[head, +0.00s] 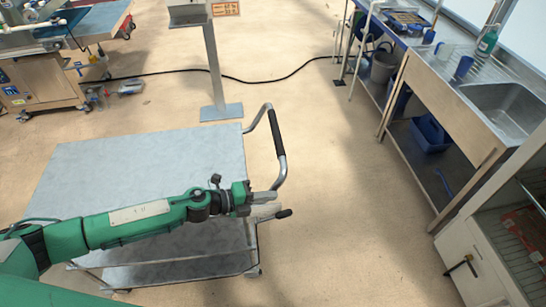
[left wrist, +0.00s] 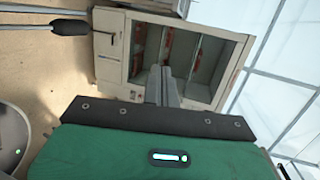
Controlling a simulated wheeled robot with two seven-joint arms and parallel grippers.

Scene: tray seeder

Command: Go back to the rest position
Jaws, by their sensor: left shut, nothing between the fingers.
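My left arm comes in from the left in the head view, green with dark joints, and reaches over the cart. My left gripper (head: 264,199) is at the cart's right end, by its handle (head: 278,132), which has a black grip. In the left wrist view the grey fingers (left wrist: 163,88) are together with nothing between them. I cannot tell whether the gripper touches the handle. My right gripper is not in view.
The metal cart (head: 150,160) stands below my left arm. A sink counter (head: 440,85) and a cabinet (head: 475,262) stand at right; the cabinet's shelves also show in the left wrist view (left wrist: 150,50). A post (head: 214,70) stands behind. The floor between cart and counter is clear.

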